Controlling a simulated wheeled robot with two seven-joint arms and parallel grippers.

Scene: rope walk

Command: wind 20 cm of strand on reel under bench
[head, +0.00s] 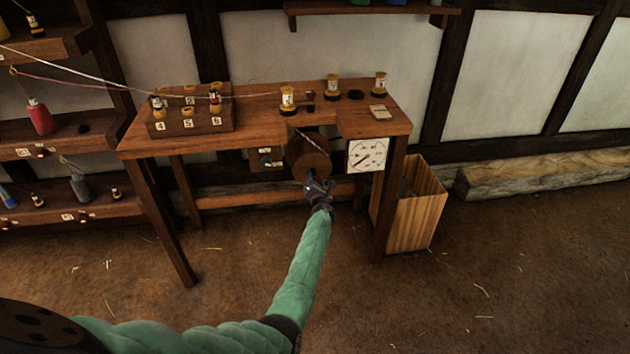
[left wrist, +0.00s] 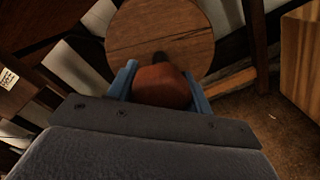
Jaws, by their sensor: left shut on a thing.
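The reel (head: 308,154) is a brown wooden drum under the front edge of the bench (head: 255,103). In the left wrist view its round wooden face (left wrist: 160,38) fills the upper middle. My left gripper (head: 318,188) is in front of the reel, its blue fingers shut on a reddish-brown knob (left wrist: 162,86) with a dark shaft at the reel's face. A pale strand (head: 310,142) runs down to the reel from the bench top. A white dial (head: 367,155) with a dark needle hangs right of the reel. My right gripper is not in view.
A numbered block (head: 190,122) with several bobbins sits at the bench's left. Several bobbins (head: 332,86) stand along the back. A wooden bin (head: 415,205) stands by the bench's right leg. Shelves (head: 60,150) hold reels at left. The floor in front is clear.

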